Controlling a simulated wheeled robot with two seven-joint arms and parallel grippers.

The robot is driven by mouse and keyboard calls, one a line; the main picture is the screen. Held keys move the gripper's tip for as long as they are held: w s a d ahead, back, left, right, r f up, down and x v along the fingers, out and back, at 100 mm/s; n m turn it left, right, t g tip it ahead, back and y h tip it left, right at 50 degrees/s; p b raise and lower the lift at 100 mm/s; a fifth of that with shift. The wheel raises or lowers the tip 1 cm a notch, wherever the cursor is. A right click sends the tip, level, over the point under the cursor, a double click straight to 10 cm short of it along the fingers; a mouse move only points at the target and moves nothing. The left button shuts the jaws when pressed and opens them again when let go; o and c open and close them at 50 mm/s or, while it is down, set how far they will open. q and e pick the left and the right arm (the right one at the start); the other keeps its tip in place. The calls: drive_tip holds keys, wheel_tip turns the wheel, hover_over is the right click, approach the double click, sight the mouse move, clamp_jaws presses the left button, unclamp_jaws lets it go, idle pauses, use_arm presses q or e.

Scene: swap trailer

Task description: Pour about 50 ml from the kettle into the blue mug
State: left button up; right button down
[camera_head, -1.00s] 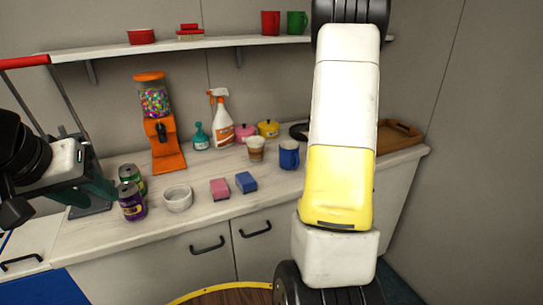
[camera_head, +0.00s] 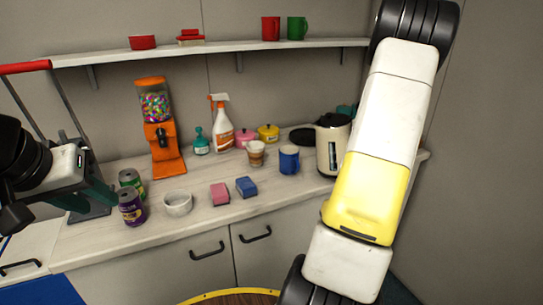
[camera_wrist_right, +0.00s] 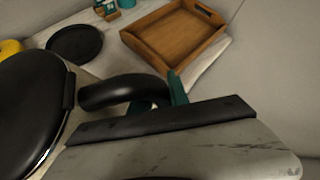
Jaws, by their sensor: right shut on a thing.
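The kettle (camera_head: 326,152) is cream with a black lid and stands upright at the right part of the counter, partly hidden by my right arm. In the right wrist view its black lid (camera_wrist_right: 30,110) and curved black handle (camera_wrist_right: 112,90) show close up. My right gripper (camera_wrist_right: 172,95) is shut on the handle, with its teal fingers partly hidden; the arm hides it in the head view. The blue mug (camera_head: 289,160) stands upright on the counter just left of the kettle. My left gripper (camera_head: 96,196) is at the left counter end, away from both; its jaw gap is unclear.
A paper cup (camera_head: 256,153), pink sponge (camera_head: 220,194), blue sponge (camera_head: 246,187), white bowl (camera_head: 178,203) and cans (camera_head: 131,207) stand left of the mug. Behind are a spray bottle (camera_head: 221,125) and pots (camera_head: 268,133). A wooden tray (camera_wrist_right: 175,38) lies beyond the kettle.

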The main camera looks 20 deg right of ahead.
drive_tip(key=shift+s+d+f+m+t+y+b, duration=0.15)
drive_tip(key=shift+d+f+m+y+b, duration=0.15)
drive_tip(key=shift+f+b, duration=0.25)
drive_tip(key=shift+d+f+m+t+y+b, duration=0.1)
drive_tip(key=shift+f+m+t+y+b, duration=0.15)
drive_tip(key=shift+f+y+b, duration=0.35)
drive_tip(key=shift+s+d+f+m+t+y+b, duration=0.15)
drive_tip(key=shift+f+m+y+b, duration=0.15)
drive_tip(key=shift+f, duration=0.4)
